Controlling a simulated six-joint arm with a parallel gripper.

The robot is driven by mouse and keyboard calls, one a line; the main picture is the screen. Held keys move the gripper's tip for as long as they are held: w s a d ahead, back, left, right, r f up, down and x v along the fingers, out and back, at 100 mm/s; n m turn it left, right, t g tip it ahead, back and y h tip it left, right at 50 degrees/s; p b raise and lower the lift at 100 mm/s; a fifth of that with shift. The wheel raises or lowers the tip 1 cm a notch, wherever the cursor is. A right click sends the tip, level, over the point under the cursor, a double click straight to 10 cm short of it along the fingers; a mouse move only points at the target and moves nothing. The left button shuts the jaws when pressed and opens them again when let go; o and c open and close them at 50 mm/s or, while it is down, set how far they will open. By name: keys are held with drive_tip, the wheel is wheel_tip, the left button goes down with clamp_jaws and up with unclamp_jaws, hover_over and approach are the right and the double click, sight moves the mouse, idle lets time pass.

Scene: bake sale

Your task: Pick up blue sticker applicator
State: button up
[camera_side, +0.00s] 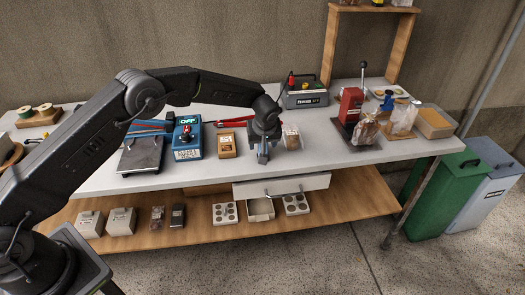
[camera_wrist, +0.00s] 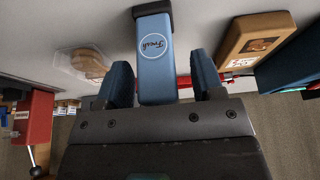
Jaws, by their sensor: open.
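The blue sticker applicator (camera_wrist: 156,75) has a dark end cap and a round white "Fresh" label. In the wrist view it lies between the two fingers of my gripper (camera_wrist: 162,82), with a gap to each finger. My gripper (camera_side: 263,150) is open and low over the front middle of the white table in the side view. There the applicator is mostly hidden by the fingers, and I cannot make out its outline.
A red-handled tool (camera_side: 230,121) lies behind. A red press (camera_side: 350,105) stands farther right. An open drawer (camera_side: 281,187) juts out below the table.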

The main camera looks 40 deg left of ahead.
drive_tip(key=shift+c, duration=0.3)
drive_tip(key=c, duration=1)
drive_tip(key=shift+r, duration=0.15)
drive_tip(key=shift+r, duration=0.5)
wheel_tip(320, 180, up, 3)
drive_tip(key=shift+f, duration=0.1)
drive_tip(key=s+a+r, duration=0.4)
drive_tip(key=a+r, duration=0.3)
drive_tip(key=a, duration=0.3)
drive_tip(key=shift+s+a, duration=0.35)
drive_tip(key=shift+s, duration=0.05)
